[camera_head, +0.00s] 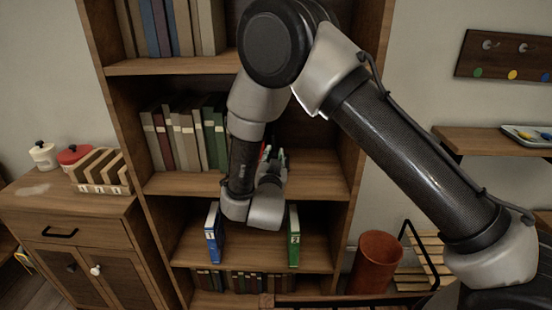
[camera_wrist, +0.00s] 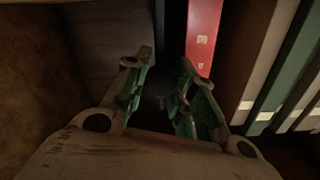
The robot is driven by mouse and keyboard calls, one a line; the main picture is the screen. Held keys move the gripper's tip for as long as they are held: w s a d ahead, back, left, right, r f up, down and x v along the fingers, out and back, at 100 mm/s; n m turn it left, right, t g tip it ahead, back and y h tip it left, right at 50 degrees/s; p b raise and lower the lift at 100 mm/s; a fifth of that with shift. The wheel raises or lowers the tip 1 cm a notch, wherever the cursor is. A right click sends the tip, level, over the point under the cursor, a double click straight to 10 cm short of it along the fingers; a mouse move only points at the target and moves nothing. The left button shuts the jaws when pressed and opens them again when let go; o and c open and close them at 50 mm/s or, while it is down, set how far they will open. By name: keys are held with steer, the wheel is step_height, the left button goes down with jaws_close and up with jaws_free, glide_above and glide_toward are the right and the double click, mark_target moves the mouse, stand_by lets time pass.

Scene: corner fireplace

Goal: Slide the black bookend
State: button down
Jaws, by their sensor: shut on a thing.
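My gripper (camera_head: 270,160) reaches into the middle shelf of the bookcase, and much of it is hidden behind my arm in the head view. In the wrist view my gripper (camera_wrist: 164,72) has its green-lined fingers closed about the black bookend (camera_wrist: 172,40), a dark upright piece with a dark rounded part between the fingertips. A red book (camera_wrist: 203,38) stands upright just right of the bookend. The bookend cannot be made out in the head view.
A row of books (camera_head: 185,140) stands at the left of the same middle shelf (camera_head: 180,184). The shelf is bare toward its right side (camera_head: 318,180). Blue (camera_head: 213,235) and green (camera_head: 293,237) binders stand on the shelf below. A terracotta pot (camera_head: 376,262) stands at the lower right.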

steer(key=a, duration=0.7)
steer(key=shift+w+a, duration=0.15)
steer(key=shift+a, duration=0.05)
steer(key=c, duration=1.1)
jaws_free()
steer(key=shift+c, duration=0.2)
steer(key=s, duration=1.2)
steer(key=shift+a, duration=0.2)
